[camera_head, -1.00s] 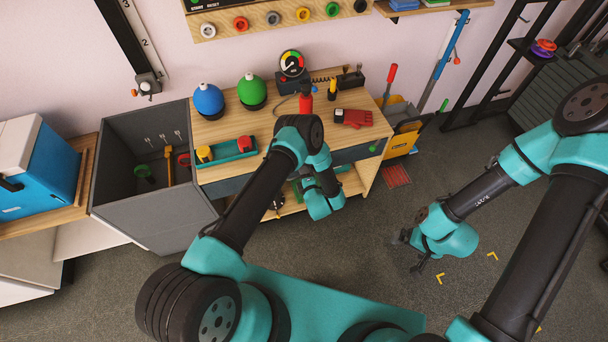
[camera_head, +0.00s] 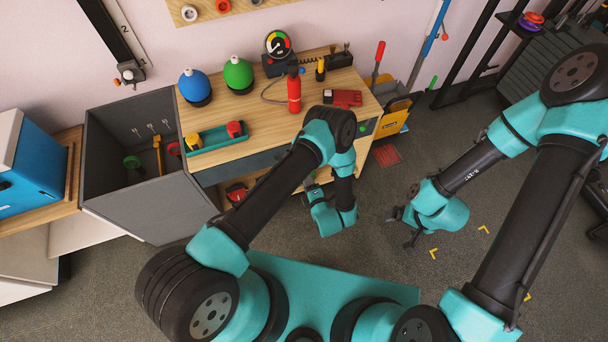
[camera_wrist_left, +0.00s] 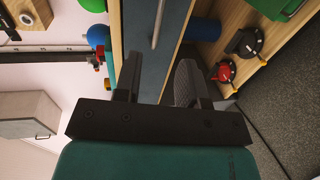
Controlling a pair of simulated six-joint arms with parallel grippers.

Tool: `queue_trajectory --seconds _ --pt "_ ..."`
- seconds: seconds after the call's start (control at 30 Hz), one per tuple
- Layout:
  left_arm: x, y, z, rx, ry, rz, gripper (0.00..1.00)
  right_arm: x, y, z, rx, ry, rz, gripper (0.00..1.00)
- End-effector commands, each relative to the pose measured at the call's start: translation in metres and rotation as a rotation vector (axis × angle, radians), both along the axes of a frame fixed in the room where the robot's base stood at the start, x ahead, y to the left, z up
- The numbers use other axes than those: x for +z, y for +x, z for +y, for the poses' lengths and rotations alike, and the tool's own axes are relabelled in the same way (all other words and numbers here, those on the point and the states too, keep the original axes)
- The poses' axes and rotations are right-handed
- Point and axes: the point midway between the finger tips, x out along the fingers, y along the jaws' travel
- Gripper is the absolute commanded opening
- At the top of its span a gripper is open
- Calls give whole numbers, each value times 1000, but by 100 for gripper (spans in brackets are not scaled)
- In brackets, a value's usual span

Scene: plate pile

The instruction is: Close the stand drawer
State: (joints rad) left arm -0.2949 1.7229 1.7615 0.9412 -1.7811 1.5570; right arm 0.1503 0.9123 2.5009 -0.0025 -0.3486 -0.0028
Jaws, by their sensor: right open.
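The wooden stand (camera_head: 230,152) stands against the wall, with a blue-grey drawer front (camera_head: 262,160) under its top; my left arm hides part of it. In the left wrist view the drawer front (camera_wrist_left: 170,45) and its thin bar handle (camera_wrist_left: 158,25) lie ahead of the fingers. I cannot tell how far the drawer is out. My left gripper (camera_wrist_left: 158,82) has its fingers spread with nothing between them, facing the front; in the head view it is mostly hidden by its own wrist. My right gripper (camera_head: 402,228) is open and empty above the floor, right of the stand.
On the stand top are a blue ball (camera_head: 194,87), a green ball (camera_head: 238,75), a red bottle (camera_head: 294,94) and a teal tray (camera_head: 215,140). A grey open bin (camera_head: 150,205) stands at the left. The floor at right is mostly clear.

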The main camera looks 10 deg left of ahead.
Motion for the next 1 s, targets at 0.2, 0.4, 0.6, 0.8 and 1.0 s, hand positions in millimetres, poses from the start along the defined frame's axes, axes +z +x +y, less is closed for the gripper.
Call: queue_trajectory --seconds 0.2,0.4,0.6,0.8,1.0 --pt "4 -15 -10 -1 1 0 37 0 0 0 0 0 0 100" --pt "4 -17 -11 1 1 -1 37 0 0 0 0 0 0 100" --pt "4 -16 -11 1 1 -1 37 0 0 0 0 0 0 100" --pt "4 -14 -9 -5 0 15 37 0 0 0 0 0 0 100" --pt "8 2 6 -74 12 175 37 0 0 0 0 0 0 100"
